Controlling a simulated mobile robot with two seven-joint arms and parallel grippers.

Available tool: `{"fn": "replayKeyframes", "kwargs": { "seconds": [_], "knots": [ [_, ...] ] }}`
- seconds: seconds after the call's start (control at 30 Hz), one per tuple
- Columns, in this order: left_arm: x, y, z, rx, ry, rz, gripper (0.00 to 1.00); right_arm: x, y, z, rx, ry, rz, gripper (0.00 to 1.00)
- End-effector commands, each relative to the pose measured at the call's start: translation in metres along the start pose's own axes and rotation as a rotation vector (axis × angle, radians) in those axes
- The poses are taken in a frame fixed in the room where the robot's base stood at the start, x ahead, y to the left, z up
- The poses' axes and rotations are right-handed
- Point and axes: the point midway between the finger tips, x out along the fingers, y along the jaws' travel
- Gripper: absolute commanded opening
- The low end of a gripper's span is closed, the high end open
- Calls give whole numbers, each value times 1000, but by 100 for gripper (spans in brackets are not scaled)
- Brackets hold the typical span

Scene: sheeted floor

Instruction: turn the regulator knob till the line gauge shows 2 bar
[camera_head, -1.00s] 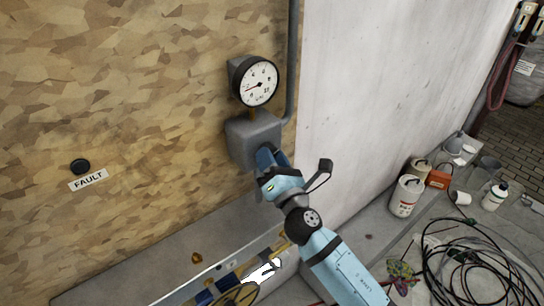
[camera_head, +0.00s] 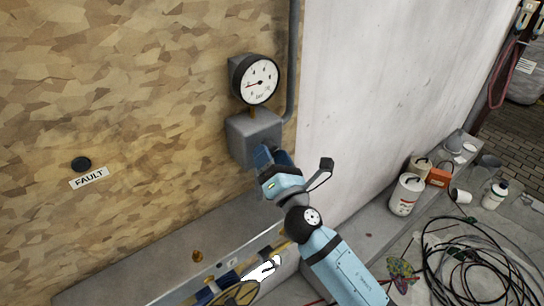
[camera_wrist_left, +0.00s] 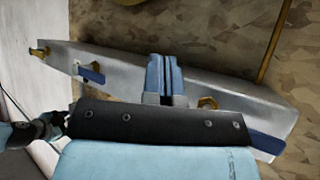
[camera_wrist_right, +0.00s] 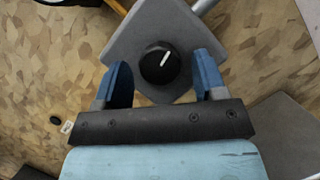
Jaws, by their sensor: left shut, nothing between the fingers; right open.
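The line gauge (camera_head: 255,80) is a round white dial with a black rim on the chipboard wall; its needle points left, and the numerals are too small to read surely. Below it is the grey regulator box (camera_head: 252,135), which also shows in the right wrist view (camera_wrist_right: 170,30). The black regulator knob (camera_wrist_right: 160,63) with a white pointer line is on its face; my arm hides it in the head view. My right gripper (camera_wrist_right: 165,80) is open, its blue fingers on either side of the knob, apart from it. My left gripper (camera_wrist_left: 165,62) is shut and empty above a metal ledge.
A black button (camera_head: 81,164) with a FAULT label (camera_head: 89,178) is on the wall at left. A metal ledge (camera_head: 150,262) with brass and blue fittings runs below. Cans, a bottle (camera_head: 494,195) and coiled black cable (camera_head: 470,265) lie at right.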

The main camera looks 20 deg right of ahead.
Motion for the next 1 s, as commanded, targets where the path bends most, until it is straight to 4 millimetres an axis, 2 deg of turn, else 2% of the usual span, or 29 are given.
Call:
{"fn": "replayKeyframes", "kwargs": {
  "seconds": [0.17,0.4,0.6,0.8,1.0],
  "knots": [
    [6,0,8,-1,0,1,0,-23,-2,-3,0,2,-1,65],
    [19,4,25,-3,-3,10,0,-79,-4,-5,1,2,-2,65],
    [28,9,36,-2,-4,24,0,-117,-3,-4,1,2,-1,65],
    [31,10,39,0,1,26,0,-135,-1,-1,0,1,0,65],
    [31,8,38,1,3,24,0,-137,0,0,0,0,0,65]
  ]
}}
